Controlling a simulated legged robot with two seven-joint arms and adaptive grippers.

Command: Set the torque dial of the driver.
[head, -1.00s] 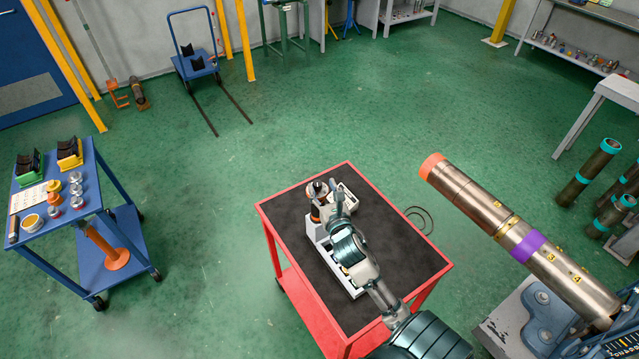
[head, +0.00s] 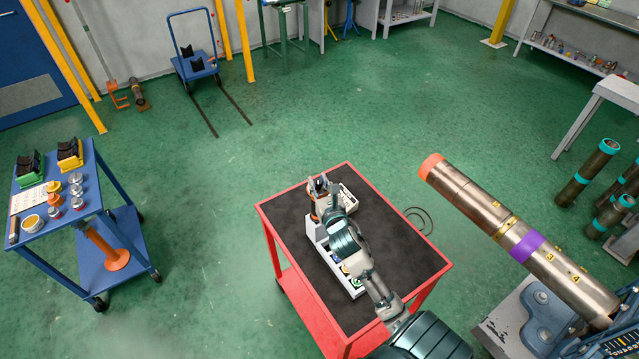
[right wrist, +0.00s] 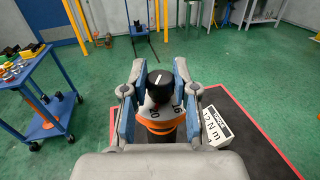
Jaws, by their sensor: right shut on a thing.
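The driver (head: 315,213) stands upright in a pale holder on the red cart, with an orange band on its body. In the right wrist view its black dial (right wrist: 160,84) has a white pointer line and sits above a grey ring (right wrist: 161,109) marked with numbers, 20 and 16 among them. My right gripper (right wrist: 160,76) has one finger on each side of the dial and is shut on it. In the head view my right gripper (head: 321,184) covers part of the driver's top. A small white sign (right wrist: 216,128) beside the driver reads 12 Nm. My left gripper is out of view.
The red cart (head: 400,250) has a dark mat with free room at its right. A pale tray (head: 352,287) with round items lies under my right arm. A large pipe (head: 480,208) rises at the right. A blue cart (head: 95,215) stands at the left.

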